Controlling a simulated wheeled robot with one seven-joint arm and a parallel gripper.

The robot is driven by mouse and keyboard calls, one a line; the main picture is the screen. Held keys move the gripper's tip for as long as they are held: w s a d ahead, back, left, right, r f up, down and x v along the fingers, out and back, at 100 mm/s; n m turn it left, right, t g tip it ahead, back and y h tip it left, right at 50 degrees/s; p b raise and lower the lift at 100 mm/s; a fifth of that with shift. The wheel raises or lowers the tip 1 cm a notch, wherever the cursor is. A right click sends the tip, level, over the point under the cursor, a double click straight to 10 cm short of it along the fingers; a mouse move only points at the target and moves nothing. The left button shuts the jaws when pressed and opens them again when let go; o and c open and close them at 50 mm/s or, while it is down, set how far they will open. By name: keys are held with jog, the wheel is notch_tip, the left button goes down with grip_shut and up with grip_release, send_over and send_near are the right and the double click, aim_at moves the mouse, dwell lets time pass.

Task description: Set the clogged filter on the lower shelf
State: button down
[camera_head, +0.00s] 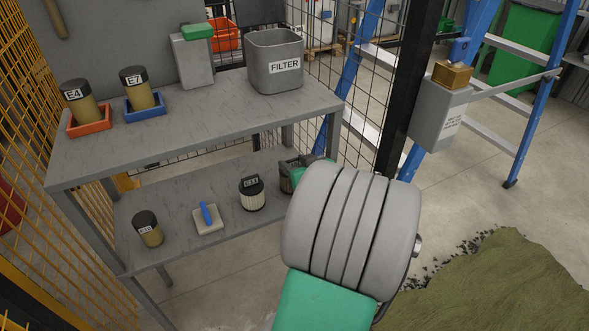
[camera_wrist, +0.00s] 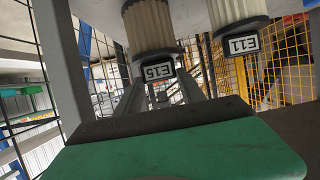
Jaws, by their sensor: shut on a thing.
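A filter labelled E15 (camera_wrist: 147,28), with tan-brown pleats and a dark cap, is in my gripper (camera_head: 301,168). The gripper is shut on it at the back right of the lower shelf (camera_head: 181,197). In the head view this filter (camera_head: 287,183) is partly hidden behind my arm. It stands upright at the shelf surface; I cannot tell whether its base touches. Its pleats look browner than those of the E11 filter (camera_head: 251,197) to its left, which also shows in the wrist view (camera_wrist: 230,10).
Above are E4 (camera_head: 84,105) in a red tray, E7 (camera_head: 143,95) in a blue tray and a grey FILTER bin (camera_head: 270,75). Wire fencing stands behind.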

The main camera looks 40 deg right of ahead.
jog(key=shift+f, duration=0.7)
jog(key=c, duration=0.7)
grip_release()
jog(key=shift+r, duration=0.1)
jog(key=shift+r+p, duration=0.3)
jog(key=shift+r, duration=0.1)
jog(key=f+p+v, duration=0.1)
jog(key=p+v, duration=0.1)
jog(key=v, duration=1)
jog(key=w+a+f+n+g+y, duration=0.1)
jog(key=w+a+f+g+y, duration=0.15)
jog(key=a, duration=0.45)
jog(key=w+a+f+n+g+y, duration=0.2)
jog(key=w+a+f, duration=0.1)
jog(key=a, duration=0.4)
jog(key=s+a+g, duration=0.3)
jog(key=a, duration=0.4)
jog(key=s+a+r+g, duration=0.1)
jog(key=s+a+g, duration=0.2)
jog(key=a, duration=0.5)
jog(key=shift+h, duration=0.45)
